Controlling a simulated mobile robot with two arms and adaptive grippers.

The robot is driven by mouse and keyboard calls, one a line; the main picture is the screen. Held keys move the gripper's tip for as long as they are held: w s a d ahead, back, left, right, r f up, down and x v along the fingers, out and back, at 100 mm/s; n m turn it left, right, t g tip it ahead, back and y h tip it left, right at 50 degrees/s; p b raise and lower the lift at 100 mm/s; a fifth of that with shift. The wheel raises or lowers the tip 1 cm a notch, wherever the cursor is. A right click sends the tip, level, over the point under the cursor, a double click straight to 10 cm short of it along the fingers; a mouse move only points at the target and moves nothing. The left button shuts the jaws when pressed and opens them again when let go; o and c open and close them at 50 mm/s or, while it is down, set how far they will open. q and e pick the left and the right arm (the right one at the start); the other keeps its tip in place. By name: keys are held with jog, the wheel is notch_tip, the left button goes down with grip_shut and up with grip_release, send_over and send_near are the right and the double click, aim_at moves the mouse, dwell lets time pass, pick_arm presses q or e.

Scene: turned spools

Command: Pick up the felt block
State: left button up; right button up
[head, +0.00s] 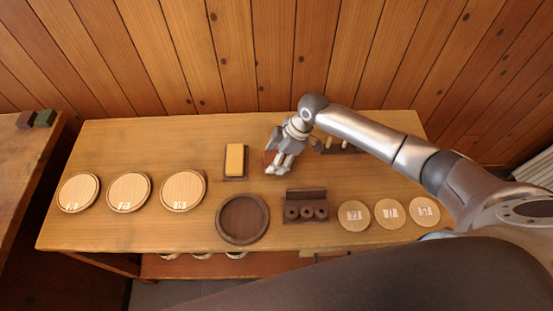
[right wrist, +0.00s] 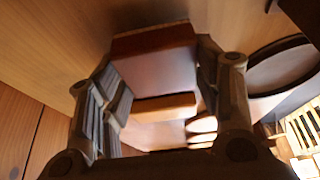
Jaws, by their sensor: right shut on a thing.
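My right gripper (head: 280,168) is over the back middle of the wooden table and points down. It is shut on a reddish-brown block, which I take to be the felt block (head: 269,157). In the right wrist view the block (right wrist: 155,70) sits between the two fingers (right wrist: 160,100), with a darker band on top and a paler face below. The fingers hide part of the block in the head view. I cannot tell whether it is clear of the table. My left gripper is not in view.
A yellow block (head: 235,158) on a dark base stands just left of the gripper. A dark round dish (head: 242,220) and a dark holder with holes (head: 306,207) are in front. Several pale discs (head: 389,214) lie right, and round boards (head: 183,190) left. A plank wall (head: 230,60) is behind.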

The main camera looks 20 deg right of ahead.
jog(key=s+a+r+b, duration=0.3)
jog(key=s+a+r, duration=0.3)
jog(key=s+r, duration=0.5)
jog(key=shift+s+r, duration=0.4)
jog(key=shift+s, duration=0.45)
